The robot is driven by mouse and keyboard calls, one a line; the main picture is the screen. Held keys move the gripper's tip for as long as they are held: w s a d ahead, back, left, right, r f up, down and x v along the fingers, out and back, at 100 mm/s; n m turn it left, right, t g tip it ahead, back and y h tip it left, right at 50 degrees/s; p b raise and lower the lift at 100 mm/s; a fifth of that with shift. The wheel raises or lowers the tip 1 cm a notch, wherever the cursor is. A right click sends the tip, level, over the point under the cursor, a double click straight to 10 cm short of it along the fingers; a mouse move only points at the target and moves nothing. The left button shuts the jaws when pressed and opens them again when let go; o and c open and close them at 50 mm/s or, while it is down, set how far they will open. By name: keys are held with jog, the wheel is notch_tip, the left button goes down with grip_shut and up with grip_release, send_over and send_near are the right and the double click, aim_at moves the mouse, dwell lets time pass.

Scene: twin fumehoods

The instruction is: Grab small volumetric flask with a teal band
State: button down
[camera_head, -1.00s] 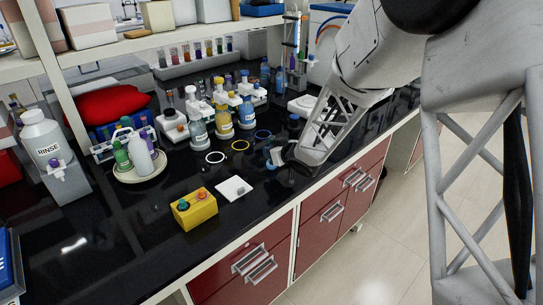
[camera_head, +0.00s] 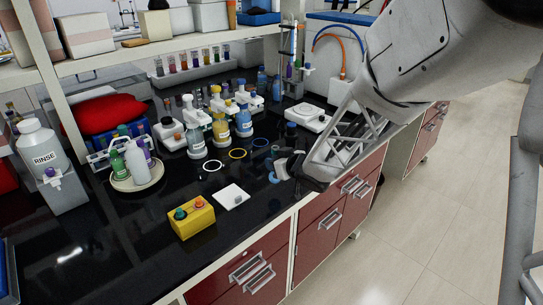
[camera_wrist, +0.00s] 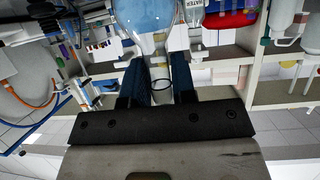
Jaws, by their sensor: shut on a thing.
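My gripper (camera_head: 277,169) is low over the front part of the black bench, right of the coloured rings. In the wrist view its two dark fingers (camera_wrist: 160,85) are shut on a glass flask, around its clear neck (camera_wrist: 160,72). The flask's round bulb (camera_wrist: 146,18) holds blue liquid and is cut off by the frame's top edge. In the head view only a small blue part of the flask (camera_head: 273,178) shows beside the fingertips. I cannot make out a teal band. I cannot tell whether the flask touches the bench.
White (camera_head: 212,166), yellow (camera_head: 237,154) and blue (camera_head: 260,142) rings lie on the bench. Behind them stand clear (camera_head: 196,142), yellow (camera_head: 221,131) and blue (camera_head: 243,121) flasks. A white square pad (camera_head: 231,197) and yellow button box (camera_head: 191,217) are left of my gripper.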

jog(key=s+d, duration=0.2)
jog(key=s, duration=0.5)
jog(key=shift+s+r, duration=0.35)
jog(key=shift+r, duration=0.05)
jog(key=shift+d, duration=0.1)
dwell(0.3)
